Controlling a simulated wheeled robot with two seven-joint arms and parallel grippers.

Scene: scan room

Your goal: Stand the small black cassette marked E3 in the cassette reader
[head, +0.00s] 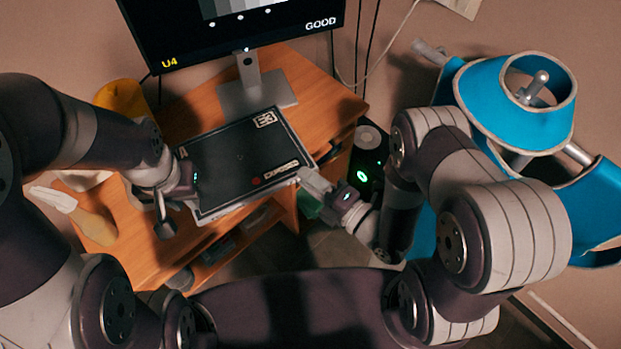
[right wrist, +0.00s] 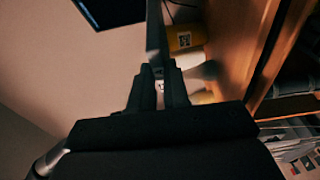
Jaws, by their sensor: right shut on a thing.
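The black cassette marked E3 (head: 235,160) has a light frame and lies nearly flat, its face up, over the front of the wooden desk. My right gripper (head: 312,183) is shut on its right front corner. In the right wrist view the right fingers (right wrist: 160,88) pinch a thin dark plate, the cassette (right wrist: 156,35) seen edge-on. My left gripper (head: 172,205) is at the cassette's left edge; its fingertips are too unclear to tell whether they grip it. A black unit with a green light (head: 371,172), perhaps the reader, stands right of the desk; my right arm partly hides it.
The wooden desk (head: 312,90) carries a monitor (head: 235,30) on a grey stand at the back. A yellow object (head: 122,97) is at the left, behind my left arm. Blue aprons (head: 515,110) hang on a rack at the right. Lower shelves (head: 232,240) hold small items.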

